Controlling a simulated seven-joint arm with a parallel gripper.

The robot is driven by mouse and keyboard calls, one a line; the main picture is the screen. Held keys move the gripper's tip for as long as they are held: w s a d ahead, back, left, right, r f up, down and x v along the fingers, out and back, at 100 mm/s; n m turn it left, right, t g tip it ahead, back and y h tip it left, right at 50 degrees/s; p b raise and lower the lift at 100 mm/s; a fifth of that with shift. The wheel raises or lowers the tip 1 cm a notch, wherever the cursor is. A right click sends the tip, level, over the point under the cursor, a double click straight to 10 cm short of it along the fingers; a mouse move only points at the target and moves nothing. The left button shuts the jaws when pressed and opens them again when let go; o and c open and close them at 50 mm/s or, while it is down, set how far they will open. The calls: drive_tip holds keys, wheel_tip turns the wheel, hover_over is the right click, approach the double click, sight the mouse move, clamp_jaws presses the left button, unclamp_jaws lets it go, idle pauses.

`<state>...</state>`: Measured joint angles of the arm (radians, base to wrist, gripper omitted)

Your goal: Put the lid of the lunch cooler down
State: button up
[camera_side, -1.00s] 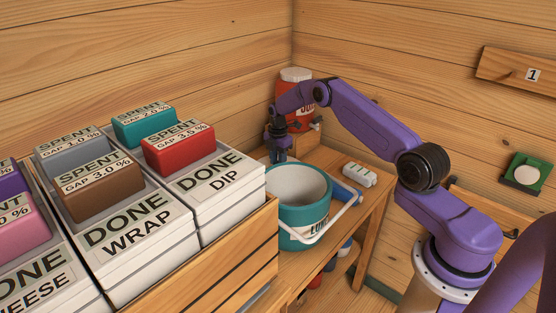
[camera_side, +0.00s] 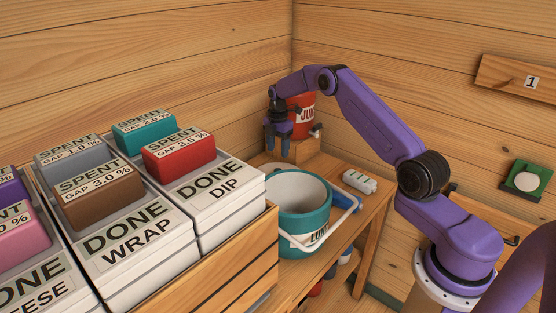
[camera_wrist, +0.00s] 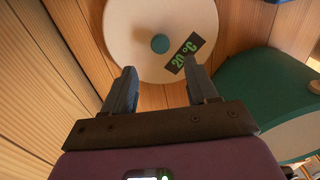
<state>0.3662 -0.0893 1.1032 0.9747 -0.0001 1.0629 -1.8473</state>
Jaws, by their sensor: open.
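The lunch cooler (camera_side: 303,207) is a teal tub with a white inside and a white handle hanging at its front. Its top is open. The lid (camera_wrist: 140,25) is a pale round disc with a teal knob (camera_wrist: 160,43) and a "20 °C" label, lying flat on wooden boards in the wrist view. A sliver of the lid (camera_side: 272,168) shows behind the cooler in the side view. My gripper (camera_side: 278,152) is open and empty above the lid. In the wrist view my fingertips (camera_wrist: 163,78) are apart, with the knob beyond them. The cooler's teal rim (camera_wrist: 265,85) is at the right.
A red juice container (camera_side: 302,112) stands on a wooden block (camera_side: 303,150) behind my gripper. A white bottle-like item (camera_side: 359,181) lies right of the cooler. A wooden crate (camera_side: 235,262) with labelled stacked boxes (camera_side: 215,190) fills the left. Bare bench shows at the right (camera_side: 372,200).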

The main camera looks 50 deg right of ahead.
drive_tip(key=s+a+r+m, duration=0.1)
drive_tip(key=s+a+r, duration=0.2)
drive_tip(key=a+r, duration=0.85)
drive_tip(key=s+a+r+m, duration=0.1)
drive_tip(key=s+a+r, duration=0.2)
drive_tip(key=s+a, duration=0.9)
drive_tip(key=s+a+r+m, duration=0.1)
drive_tip(key=s+a, duration=0.2)
drive_tip(key=s, duration=0.4)
drive_tip(key=s+a+r+m, duration=0.1)
drive_tip(key=s+a, duration=0.1)
drive_tip(key=s, duration=0.6)
drive_tip(key=s+d, duration=0.2)
drive_tip(key=s, duration=0.6)
drive_tip(key=s+d+f+m, duration=0.1)
drive_tip(key=s+d, duration=0.1)
drive_tip(key=s, duration=0.6)
drive_tip(key=shift+f, duration=0.3)
